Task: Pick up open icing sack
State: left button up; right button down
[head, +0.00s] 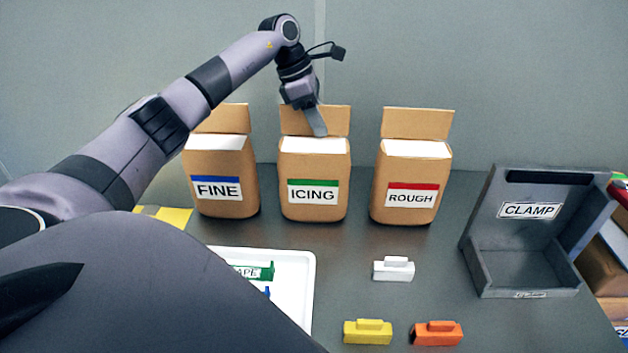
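The open icing sack (313,211) is a brown paper sack with a green-striped ICING label. It stands upright in the middle of a row of three, with its back flap raised and white powder showing at the top. My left gripper (318,130) is directly above it, pointing down, with its finger in front of the raised flap and its tip by the powder's back edge. Only one finger shows clearly, so I cannot tell whether it is open or shut. My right gripper is not in view.
The FINE sack (222,205) stands to the left and the ROUGH sack (408,213) to the right, with gaps between. A white clip (393,269), a yellow clip (367,333) and an orange clip (436,334) lie in front. A grey CLAMP box (522,291) stands right. A white tray (306,273) is lower left.

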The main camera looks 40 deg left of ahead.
pick_arm(q)
jog(key=shift+f, duration=0.25)
dwell(0.4)
grip_shut()
dwell(1.3)
jog(key=shift+r, duration=0.15)
